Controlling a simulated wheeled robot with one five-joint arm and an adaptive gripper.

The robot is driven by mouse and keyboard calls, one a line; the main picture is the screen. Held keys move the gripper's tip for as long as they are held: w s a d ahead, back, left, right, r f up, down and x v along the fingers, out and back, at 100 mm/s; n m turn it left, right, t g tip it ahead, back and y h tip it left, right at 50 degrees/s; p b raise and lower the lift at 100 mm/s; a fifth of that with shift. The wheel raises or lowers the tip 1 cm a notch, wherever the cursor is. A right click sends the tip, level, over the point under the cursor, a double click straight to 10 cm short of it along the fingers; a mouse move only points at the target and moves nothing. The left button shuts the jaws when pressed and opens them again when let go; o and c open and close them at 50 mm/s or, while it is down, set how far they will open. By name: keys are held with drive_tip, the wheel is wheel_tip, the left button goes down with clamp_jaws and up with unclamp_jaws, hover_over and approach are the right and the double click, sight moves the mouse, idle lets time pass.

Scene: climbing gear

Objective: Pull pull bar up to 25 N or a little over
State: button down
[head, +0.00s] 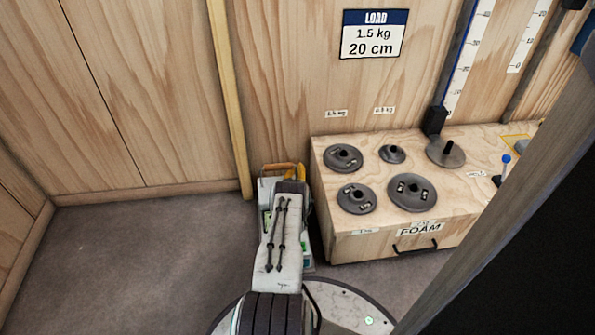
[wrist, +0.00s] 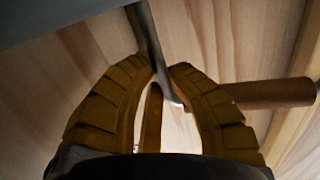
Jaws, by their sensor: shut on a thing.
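My gripper (wrist: 168,70) fills the wrist view with its two ribbed yellow fingers, their tips close together. It is shut on the pull bar, a brown round bar (wrist: 272,94) that sticks out to the right of the right finger. A grey metal rod (wrist: 145,35) comes in from the top edge and bends between the fingertips. The exact contact is partly hidden by the fingers. No force readout is legible.
A wooden box (head: 345,247) marked FOAM stands right of my arm, close to it, with several grey weight discs (head: 412,192) on top. A load sign (head: 374,34) reads 1.5 kg, 20 cm. A scale strip (head: 468,60) is on the wall. The floor at left (head: 130,250) is clear.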

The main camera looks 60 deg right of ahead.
drive_tip(key=shift+s+d+r+p, duration=0.15)
drive_tip(key=shift+r+p, duration=0.45)
drive_tip(key=shift+r, duration=0.3)
drive_tip(key=shift+d+r+p, duration=0.1)
drive_tip(key=shift+r+p, duration=0.5)
drive_tip(key=shift+r, duration=0.3)
idle(0.9)
drive_tip(key=shift+f, duration=0.15)
drive_tip(key=shift+f+b, duration=1.2)
drive_tip(key=shift+b, duration=0.2)
drive_tip(key=shift+f, duration=0.55)
drive_tip(key=c, duration=1.5)
unclamp_jaws()
drive_tip(key=shift+s, duration=0.1)
drive_tip(key=o, duration=0.3)
drive_tip(key=shift+a+f, duration=0.15)
drive_tip(key=shift+f, duration=0.05)
drive_tip(key=shift+a, duration=0.1)
drive_tip(key=v, duration=1.1)
drive_tip(key=shift+a, duration=0.35)
